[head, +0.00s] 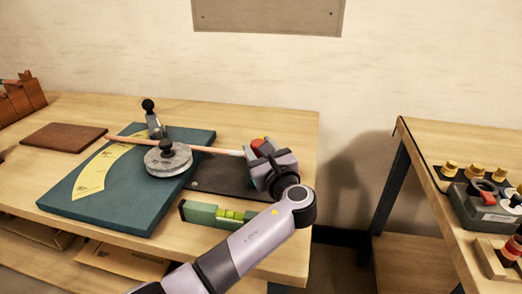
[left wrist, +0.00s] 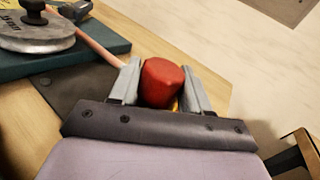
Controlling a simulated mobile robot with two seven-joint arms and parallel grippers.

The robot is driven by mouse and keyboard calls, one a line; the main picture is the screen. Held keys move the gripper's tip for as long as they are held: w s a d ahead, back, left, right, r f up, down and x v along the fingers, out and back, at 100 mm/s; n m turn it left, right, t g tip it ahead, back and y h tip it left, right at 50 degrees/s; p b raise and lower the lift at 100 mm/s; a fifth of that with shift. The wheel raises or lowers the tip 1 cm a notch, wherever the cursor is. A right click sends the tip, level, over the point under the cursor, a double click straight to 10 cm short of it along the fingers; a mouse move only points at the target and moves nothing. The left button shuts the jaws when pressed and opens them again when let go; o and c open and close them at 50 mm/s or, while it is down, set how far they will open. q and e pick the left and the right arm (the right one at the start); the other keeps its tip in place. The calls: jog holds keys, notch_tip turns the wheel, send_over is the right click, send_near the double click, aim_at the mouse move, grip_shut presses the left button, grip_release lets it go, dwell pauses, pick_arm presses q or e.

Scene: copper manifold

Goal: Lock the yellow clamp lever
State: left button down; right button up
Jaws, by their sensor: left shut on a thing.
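My left gripper (head: 256,158) reaches the right end of the workbench. In the left wrist view its two grey fingers (left wrist: 157,90) are shut on a rounded red knob (left wrist: 161,82). A sliver of yellow (left wrist: 176,105) shows just below the knob; the rest of that part is hidden by my gripper, so I cannot tell the lever's angle. In the head view the red knob (head: 257,144) shows at the fingers. A copper tube (head: 215,150) runs from the round grey bending disc (head: 168,160) to the gripper. My right gripper is not in view.
The disc sits on a teal board (head: 120,207) with a yellow scale (head: 97,175) and a black-knobbed handle (head: 149,105). A second table (head: 440,140) stands right across a gap.

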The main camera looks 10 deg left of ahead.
pick_arm(q)
jog(key=shift+a, duration=0.2)
dwell(0.3)
jog(key=c, duration=0.6)
grip_release()
jog(key=shift+w, duration=0.1)
jog(key=shift+c, duration=0.2)
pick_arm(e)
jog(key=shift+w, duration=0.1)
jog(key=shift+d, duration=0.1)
